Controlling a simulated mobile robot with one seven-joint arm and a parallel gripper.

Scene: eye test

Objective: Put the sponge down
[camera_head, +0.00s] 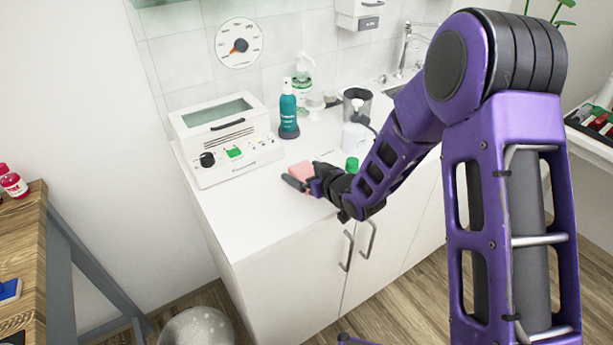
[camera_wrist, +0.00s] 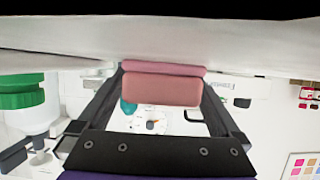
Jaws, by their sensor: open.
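The pink sponge (camera_head: 301,170) is at the front edge area of the white counter (camera_head: 225,215), in front of the white boxy device. In the wrist view the sponge (camera_wrist: 162,88) lies between the two dark fingers, against the pale counter surface at the top of the picture. My gripper (camera_head: 298,181) is open, with one finger on each side of the sponge. In the wrist view my gripper (camera_wrist: 163,100) shows its fingers spread wide. Part of the sponge is hidden by the gripper in the head view.
A white device (camera_head: 228,140) with a green button stands left of the gripper. A teal bottle (camera_head: 289,112) and a white pump bottle (camera_head: 357,132) stand behind. A green-capped bottle (camera_head: 352,164) is close beside my arm. The counter's front left is clear.

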